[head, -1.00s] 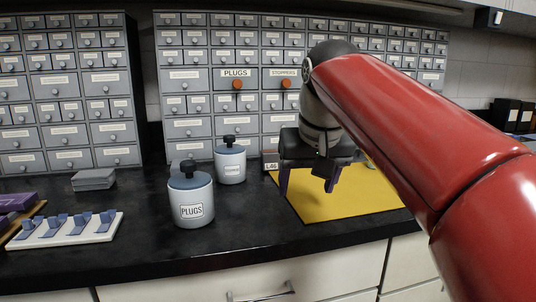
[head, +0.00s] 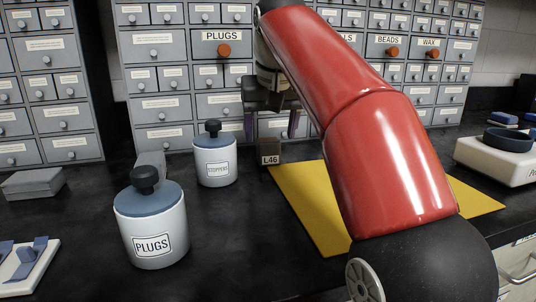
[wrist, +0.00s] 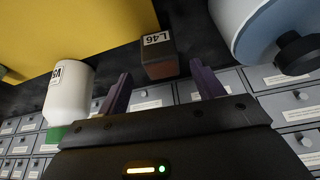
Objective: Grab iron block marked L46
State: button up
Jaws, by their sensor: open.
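The iron block marked L46 (head: 270,153) is a small dark brown block with a pale label. It stands on the black counter at the back left corner of the yellow mat (head: 305,208). In the wrist view the block (wrist: 160,62) lies ahead of my gripper (wrist: 161,86), roughly centred between the two purple fingers. The fingers are apart and nothing is held. In the head view my gripper (head: 272,124) hangs just above the block, in front of the drawers. My red arm hides part of the mat and the drawers behind.
A white jar labelled STOPPERS (head: 215,160) stands close left of the block, and a larger PLUGS jar (head: 151,225) nearer. A white bottle with a green end (wrist: 68,92) shows in the wrist view. Drawer cabinets (head: 165,85) line the back. A white device (head: 495,160) is right.

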aim_at(268, 140)
jog(key=b+x, duration=0.1)
jog(key=x, duration=0.3)
jog(key=shift+a, duration=0.2)
jog(key=shift+c, duration=0.2)
jog(key=shift+r, duration=0.1)
grip_shut()
